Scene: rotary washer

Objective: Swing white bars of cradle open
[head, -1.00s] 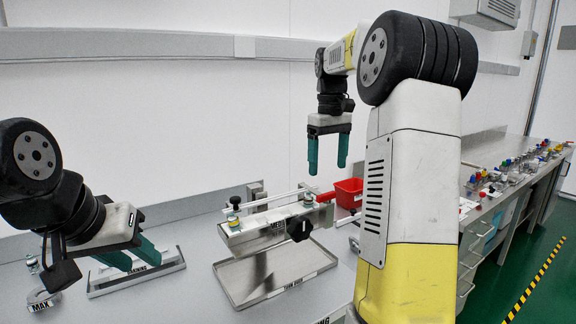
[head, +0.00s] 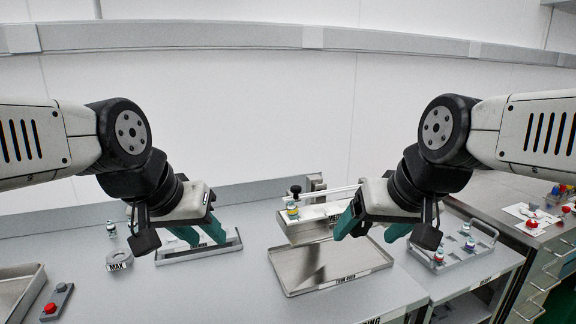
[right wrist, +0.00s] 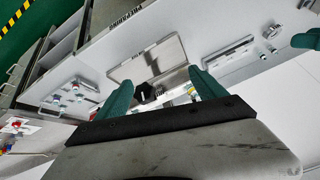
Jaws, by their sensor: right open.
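The metal cradle (head: 299,231) stands over a shallow drain tray (head: 322,288), with a white bar (head: 331,195) along its top. The bar looks roughly level; its right part is hidden behind my right arm. My right gripper (head: 366,236) is open and empty, with its fingers in front of and above the cradle's right end. In the right wrist view, part of the cradle (right wrist: 179,98) and its black knob (right wrist: 146,92) show between the fingers. My left gripper (head: 207,239) is open and empty, above a small labelled rack (head: 224,248) left of the cradle.
A grey ring marked MAX (head: 119,260) lies left of the rack. A button box (head: 57,300) and another tray (head: 16,290) are at far left. A handled tray with several vials (head: 452,258) is on the right. The bench front is clear.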

